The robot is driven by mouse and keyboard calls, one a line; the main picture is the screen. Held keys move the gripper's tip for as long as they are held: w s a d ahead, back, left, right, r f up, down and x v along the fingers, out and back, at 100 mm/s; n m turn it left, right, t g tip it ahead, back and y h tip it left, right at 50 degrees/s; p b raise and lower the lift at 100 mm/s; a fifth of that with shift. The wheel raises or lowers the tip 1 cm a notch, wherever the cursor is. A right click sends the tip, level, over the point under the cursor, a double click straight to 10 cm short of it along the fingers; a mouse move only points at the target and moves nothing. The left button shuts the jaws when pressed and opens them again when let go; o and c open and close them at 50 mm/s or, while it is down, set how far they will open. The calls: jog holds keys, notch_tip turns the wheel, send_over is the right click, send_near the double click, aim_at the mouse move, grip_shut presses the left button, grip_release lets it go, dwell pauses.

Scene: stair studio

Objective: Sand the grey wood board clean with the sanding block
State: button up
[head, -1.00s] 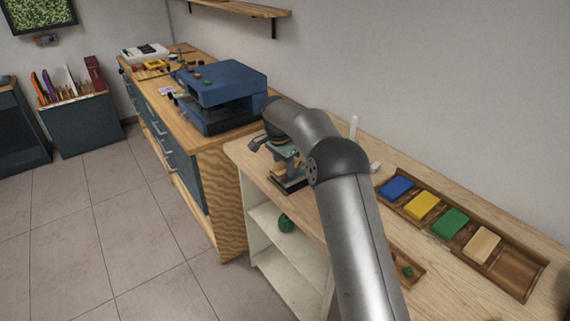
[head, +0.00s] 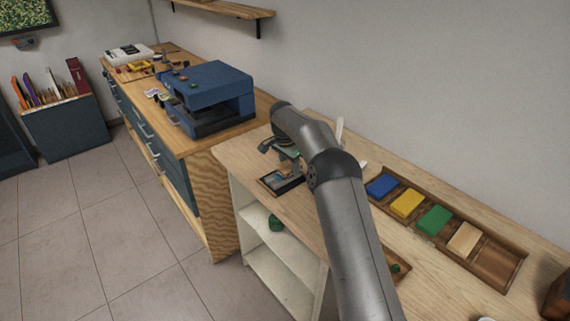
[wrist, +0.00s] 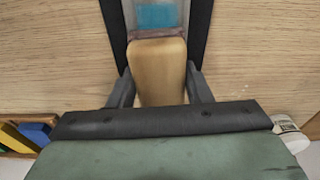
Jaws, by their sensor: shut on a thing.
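My gripper (wrist: 158,85) is shut on a tan block with a reddish-brown far edge, the sanding block (wrist: 158,65), in the wrist view. Just beyond the block's far edge is a grey surface with a blue patch, the board (wrist: 156,17), between two black strips. Most of the board is hidden by the block and gripper. In the head view my gripper (head: 287,160) hangs over a dark-edged holder (head: 268,183) on the light wood bench. Whether the block touches the board cannot be told.
A brown tray (head: 509,249) at the right of the bench holds blue, yellow, green and tan blocks, with one empty slot. A blue machine (head: 205,88) stands on the cabinet at left. A white upright object (head: 340,130) is behind my arm.

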aim_at(274, 179)
jog(key=shift+w+d+r+p, duration=0.15)
jog(key=shift+w+d+p, duration=0.3)
jog(key=shift+d, duration=0.25)
jog(key=shift+s+a+f+b, duration=0.15)
jog(key=shift+f+b, duration=0.25)
jog(key=shift+b, duration=0.15)
jog(key=shift+s+a, duration=0.25)
jog(key=shift+a, duration=0.05)
jog(key=shift+s+a+b, duration=0.4)
jog(key=shift+a+b, duration=0.25)
jog(key=shift+b, duration=0.15)
jog(key=shift+s+a+r, duration=0.2)
jog(key=shift+a, duration=0.05)
jog(key=shift+s+a+f+b, duration=0.1)
jog(key=shift+s+a+b, duration=0.1)
jog(key=shift+a+b, duration=0.15)
jog(key=shift+s+a+b, duration=0.65)
jog(key=shift+a, duration=0.25)
jog(key=shift+s+a+b, duration=0.6)
jog(key=shift+s+a, duration=0.05)
jog(key=shift+a, duration=0.25)
jog(key=r, duration=0.1)
jog(key=r+p, duration=0.1)
jog(key=shift+a+r, duration=0.2)
jog(key=shift+r, duration=0.2)
jog(key=shift+d+r+p, duration=0.1)
jog(key=shift+r+p, duration=2.25)
jog(key=shift+r, duration=0.45)
